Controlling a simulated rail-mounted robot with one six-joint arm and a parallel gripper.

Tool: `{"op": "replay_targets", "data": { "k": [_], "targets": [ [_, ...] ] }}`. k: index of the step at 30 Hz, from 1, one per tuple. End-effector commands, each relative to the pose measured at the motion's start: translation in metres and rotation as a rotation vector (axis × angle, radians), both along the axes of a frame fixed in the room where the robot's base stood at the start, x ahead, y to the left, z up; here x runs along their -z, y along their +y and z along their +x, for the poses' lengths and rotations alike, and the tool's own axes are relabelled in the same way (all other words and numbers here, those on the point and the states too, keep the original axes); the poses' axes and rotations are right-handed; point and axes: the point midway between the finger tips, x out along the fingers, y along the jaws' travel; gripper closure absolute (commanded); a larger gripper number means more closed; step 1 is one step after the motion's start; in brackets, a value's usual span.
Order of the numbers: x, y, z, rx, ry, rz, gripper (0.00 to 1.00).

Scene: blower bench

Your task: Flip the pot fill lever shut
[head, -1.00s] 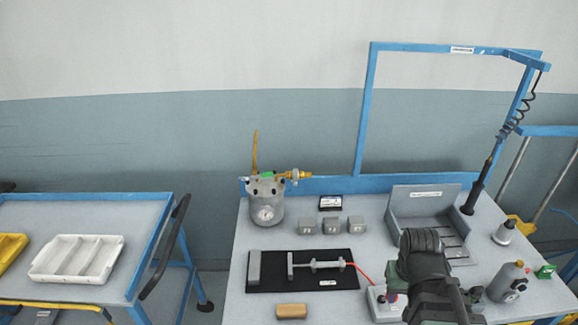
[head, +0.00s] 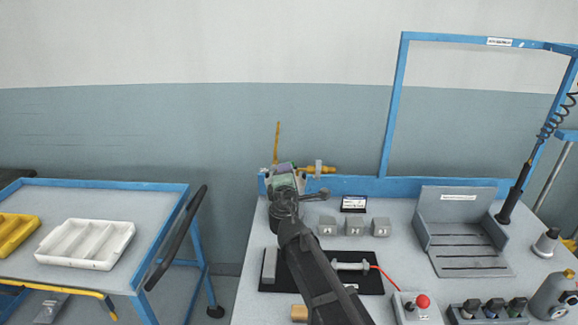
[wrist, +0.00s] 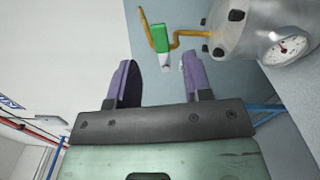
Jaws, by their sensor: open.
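The grey metal pot (wrist: 250,35) with its round gauge (wrist: 288,47) is at the upper right of the wrist view. A bent brass-yellow pipe (wrist: 190,33) runs from it to a green piece (wrist: 161,38), which looks like the fill lever's handle. A thin yellow tube (wrist: 144,22) rises beyond it and stands upright in the head view (head: 277,142). My gripper (wrist: 160,78) is open and empty; the green piece lies ahead, between the lines of its purple fingers, apart from them. In the head view my gripper (head: 285,168) and arm hide most of the pot.
A brass fitting (head: 318,169) sticks out right of the pot. Grey blocks (head: 354,228) and a small dark-framed sign (head: 354,204) stand on the bench to the right. A blue rail (head: 410,187) runs along the back. A cart with a white tray (head: 75,262) is at left.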

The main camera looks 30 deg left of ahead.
Motion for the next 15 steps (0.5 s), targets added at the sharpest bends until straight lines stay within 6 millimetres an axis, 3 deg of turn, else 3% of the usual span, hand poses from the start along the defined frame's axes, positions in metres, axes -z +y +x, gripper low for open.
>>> {"op": "replay_targets", "data": {
  "k": [3, 7, 15],
  "targets": [
    [0.0, 0.014, 0.032, 0.002, 0.001, 0.001, 0.54],
    [0.0, 0.024, 0.054, 0.002, 0.001, 0.001, 0.54],
    [0.0, 0.025, 0.062, 0.002, 0.001, 0.002, 0.54]
  ]
}}
